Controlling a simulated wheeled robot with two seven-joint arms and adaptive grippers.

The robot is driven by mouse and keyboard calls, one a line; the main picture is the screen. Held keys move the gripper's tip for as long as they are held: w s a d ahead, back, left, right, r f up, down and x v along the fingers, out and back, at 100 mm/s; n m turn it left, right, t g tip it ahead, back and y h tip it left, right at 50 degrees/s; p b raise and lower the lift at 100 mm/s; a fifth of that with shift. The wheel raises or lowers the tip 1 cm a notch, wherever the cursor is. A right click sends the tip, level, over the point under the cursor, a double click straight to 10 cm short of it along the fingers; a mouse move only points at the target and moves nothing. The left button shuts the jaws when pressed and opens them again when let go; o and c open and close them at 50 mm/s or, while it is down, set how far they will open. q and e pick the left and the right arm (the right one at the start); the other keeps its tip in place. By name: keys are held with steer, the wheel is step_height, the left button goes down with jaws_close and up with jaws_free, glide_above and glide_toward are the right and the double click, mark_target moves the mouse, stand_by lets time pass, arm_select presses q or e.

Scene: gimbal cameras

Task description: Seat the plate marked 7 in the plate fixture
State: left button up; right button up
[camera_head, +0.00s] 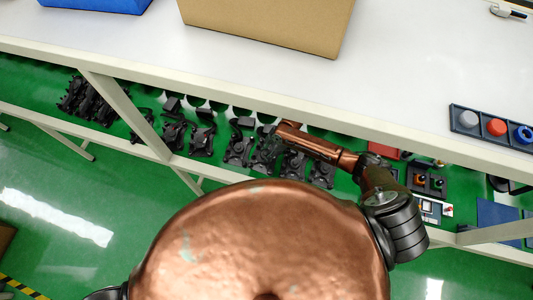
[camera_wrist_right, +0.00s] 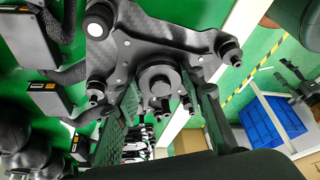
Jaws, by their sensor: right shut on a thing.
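My right gripper (camera_head: 271,143) is at the lower shelf in the head view, among dark parts, small and hard to make out. The right wrist view shows my right gripper (camera_wrist_right: 166,100) with its fingers either side of a dark grey plate (camera_wrist_right: 135,50). The gripper is shut on this plate, which has rounded lobes, short posts and a round hub. No number 7 can be read on it. I cannot pick out the plate fixture in either view. My left gripper is not in view.
Several black camera assemblies (camera_head: 238,148) line the green lower shelf. On the white tabletop (camera_head: 420,70) stand a cardboard box (camera_head: 265,22), a blue bin (camera_head: 95,3) and a dark tray (camera_head: 480,129) with coloured round pieces. The tabletop's middle right is clear. The table edge overhangs the shelf.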

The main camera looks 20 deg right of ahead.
mark_target(264, 154)
steer(key=shift+r+p, duration=1.15)
steer(key=shift+r, duration=0.4)
steer(key=shift+s+a+p, duration=0.6)
steer(key=shift+s, duration=0.2)
steer(key=shift+s+a, duration=0.45)
steer(key=shift+s, duration=0.3)
steer(key=s+a, duration=0.7)
steer(key=s, duration=0.3)
steer(key=s+a, duration=0.6)
steer(key=s, duration=0.4)
steer(key=shift+a, duration=0.35)
